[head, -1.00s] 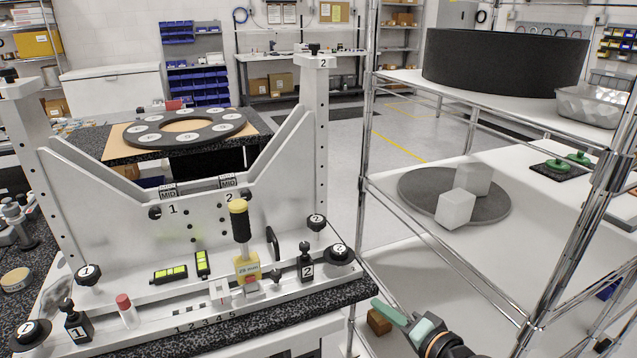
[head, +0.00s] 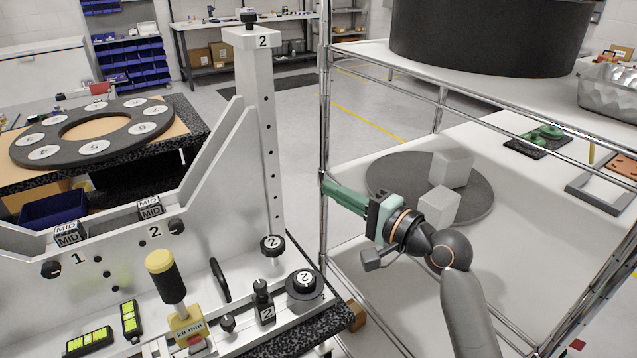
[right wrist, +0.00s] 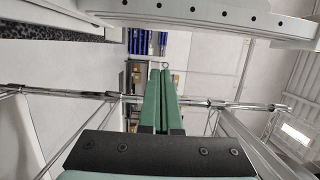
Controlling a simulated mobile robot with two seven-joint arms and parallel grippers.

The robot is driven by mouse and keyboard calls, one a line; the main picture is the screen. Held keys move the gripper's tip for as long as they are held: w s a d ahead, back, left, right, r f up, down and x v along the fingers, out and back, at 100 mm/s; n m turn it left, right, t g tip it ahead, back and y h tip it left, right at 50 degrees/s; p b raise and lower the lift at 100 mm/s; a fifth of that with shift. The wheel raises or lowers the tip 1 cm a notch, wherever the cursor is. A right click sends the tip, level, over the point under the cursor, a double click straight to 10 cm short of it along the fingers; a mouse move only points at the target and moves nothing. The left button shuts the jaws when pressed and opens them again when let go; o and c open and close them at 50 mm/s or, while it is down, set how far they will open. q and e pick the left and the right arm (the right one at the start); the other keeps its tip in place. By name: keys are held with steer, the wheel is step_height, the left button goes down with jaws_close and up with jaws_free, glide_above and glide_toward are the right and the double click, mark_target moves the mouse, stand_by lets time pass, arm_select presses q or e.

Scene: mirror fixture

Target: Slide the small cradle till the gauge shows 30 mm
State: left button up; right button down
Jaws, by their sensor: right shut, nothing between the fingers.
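I cannot clearly pick out the small cradle; the rail around the gauge is partly cut off by the lower edge. My right gripper (head: 330,187) has green fingers, shut and empty. It is raised well to the right of the gauge, past the fixture's right upright, touching nothing that I can see. Its fingers also show together in the right wrist view (right wrist: 161,75). My left gripper is out of view.
The fixture's upright marked 2 (head: 256,130) and the black knobs (head: 304,284) stand between my right gripper and the gauge. A chrome shelf post (head: 324,120) is close by the fingertips. White blocks (head: 438,206) stand on a shelf behind my right arm.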

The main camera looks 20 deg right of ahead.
steer(key=w+a+p, duration=0.1)
steer(key=w+a, duration=0.5)
steer(key=a, duration=0.1)
steer(key=shift+w+a+p, duration=0.2)
steer(key=shift+w+p, duration=0.1)
steer(key=shift+p, duration=0.05)
steer(key=shift+s+a+p, duration=0.1)
steer(key=shift+a+p, duration=0.45)
steer(key=shift+p, duration=0.15)
